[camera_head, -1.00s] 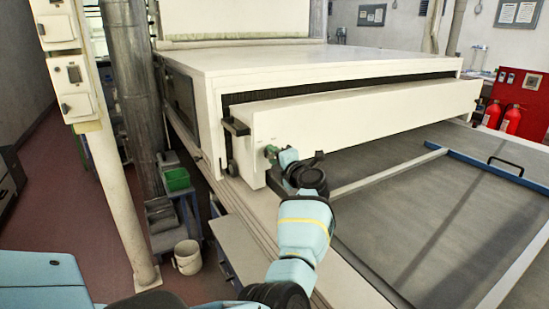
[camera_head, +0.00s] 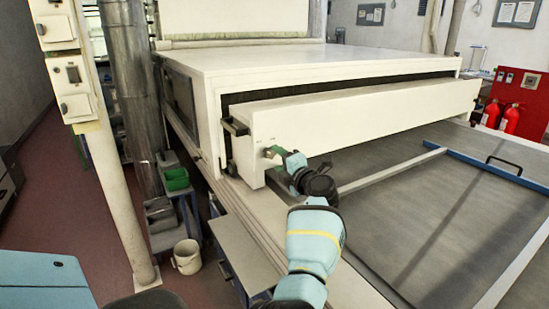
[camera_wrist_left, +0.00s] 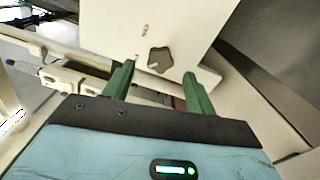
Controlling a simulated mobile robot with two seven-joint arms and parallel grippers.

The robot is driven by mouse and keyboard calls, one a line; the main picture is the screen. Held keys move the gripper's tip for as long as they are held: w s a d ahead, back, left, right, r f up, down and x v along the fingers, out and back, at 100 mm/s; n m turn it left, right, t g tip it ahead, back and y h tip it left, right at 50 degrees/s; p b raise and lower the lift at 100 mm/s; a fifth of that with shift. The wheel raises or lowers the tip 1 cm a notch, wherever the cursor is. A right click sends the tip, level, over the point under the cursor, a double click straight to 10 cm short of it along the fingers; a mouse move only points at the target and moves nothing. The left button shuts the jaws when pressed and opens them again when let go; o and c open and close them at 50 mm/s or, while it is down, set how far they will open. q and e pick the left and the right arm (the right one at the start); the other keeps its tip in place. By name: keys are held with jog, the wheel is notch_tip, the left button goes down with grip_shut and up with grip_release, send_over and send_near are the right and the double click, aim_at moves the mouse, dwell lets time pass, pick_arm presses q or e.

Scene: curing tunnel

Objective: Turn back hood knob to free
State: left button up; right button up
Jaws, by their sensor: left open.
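The hood (camera_head: 370,112) is a long white panel at the front of the tunnel body. In the left wrist view, a dark star-shaped knob (camera_wrist_left: 159,60) with a light mark sits on the white hood face (camera_wrist_left: 200,25), beside small lettering. My left gripper (camera_head: 271,156) is at the hood's left end in the head view, where it covers the knob. Its two green fingers are spread apart in the left wrist view (camera_wrist_left: 160,70). The knob appears between the fingertips, with clear gaps on both sides; contact does not show. My right gripper is not in view.
A grey conveyor bed (camera_head: 420,215) with a blue-ended bar (camera_head: 480,162) lies to the right of my arm. A pale post (camera_head: 115,185), a green bin (camera_head: 176,179) and a white bucket (camera_head: 187,257) stand at the left. Red fire extinguishers (camera_head: 511,119) are at the far right.

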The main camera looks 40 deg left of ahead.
pick_arm(q)
jog(key=v, duration=0.4)
jog(key=shift+d, duration=0.1)
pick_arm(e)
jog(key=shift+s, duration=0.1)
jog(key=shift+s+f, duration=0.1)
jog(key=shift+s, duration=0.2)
pick_arm(q)
jog(key=shift+d+f, duration=0.1)
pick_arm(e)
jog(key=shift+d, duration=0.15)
